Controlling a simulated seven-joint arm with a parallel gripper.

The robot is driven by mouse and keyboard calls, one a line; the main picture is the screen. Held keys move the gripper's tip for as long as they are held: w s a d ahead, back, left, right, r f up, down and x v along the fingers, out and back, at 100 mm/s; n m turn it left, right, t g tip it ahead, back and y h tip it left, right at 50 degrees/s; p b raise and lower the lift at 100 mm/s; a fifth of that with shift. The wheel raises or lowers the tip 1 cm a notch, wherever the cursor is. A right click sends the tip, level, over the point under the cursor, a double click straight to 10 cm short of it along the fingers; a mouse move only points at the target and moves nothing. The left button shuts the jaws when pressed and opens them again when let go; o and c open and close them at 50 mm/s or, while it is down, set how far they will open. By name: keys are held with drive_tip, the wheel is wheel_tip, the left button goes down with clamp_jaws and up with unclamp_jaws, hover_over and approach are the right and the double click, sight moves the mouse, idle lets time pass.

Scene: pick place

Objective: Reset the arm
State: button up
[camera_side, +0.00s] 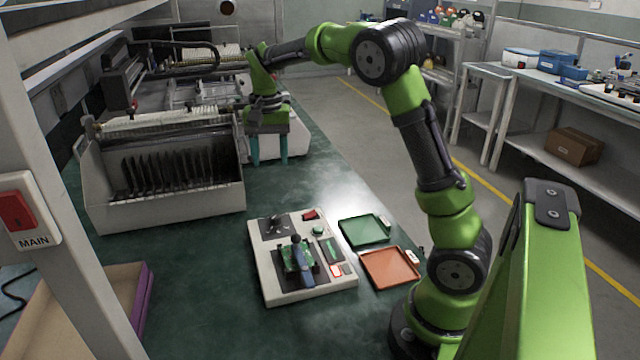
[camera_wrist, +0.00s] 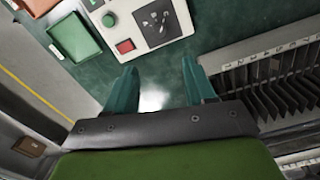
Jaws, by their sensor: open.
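My gripper (camera_side: 269,162) hangs at the end of my green arm, above the green table near the slotted rack machine. Its two teal fingers point down and stand apart, with nothing between them. In the wrist view my gripper (camera_wrist: 158,88) also shows its fingers spread over bare table, close to the edge of the white test panel. My arm is stretched out across the table from its base at the lower right of the side view.
The white panel (camera_side: 337,284) carries a green circuit board (camera_side: 289,258). A green tray (camera_side: 362,231) and an orange tray (camera_side: 390,267) lie beside it. The slotted rack (camera_side: 170,172) stands left of my gripper. The table strip between rack and panel is clear.

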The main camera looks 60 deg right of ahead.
drive_tip(key=shift+r, duration=0.15)
drive_tip(key=s+a+r+n+t+y, duration=0.1)
drive_tip(key=s+a+r+n+t, duration=0.1)
drive_tip(key=s+a, duration=0.6)
drive_tip(key=s+a+r+n+t+y, duration=0.1)
drive_tip(key=s+a+r+n+t, duration=0.1)
drive_tip(key=s+a+n+t, duration=0.3)
drive_tip(key=s+a, duration=0.3)
drive_tip(key=s, duration=0.3)
drive_tip(key=shift+s+a+n, duration=0.15)
drive_tip(key=shift+a+n, duration=0.05)
drive_tip(key=shift+n, duration=0.1)
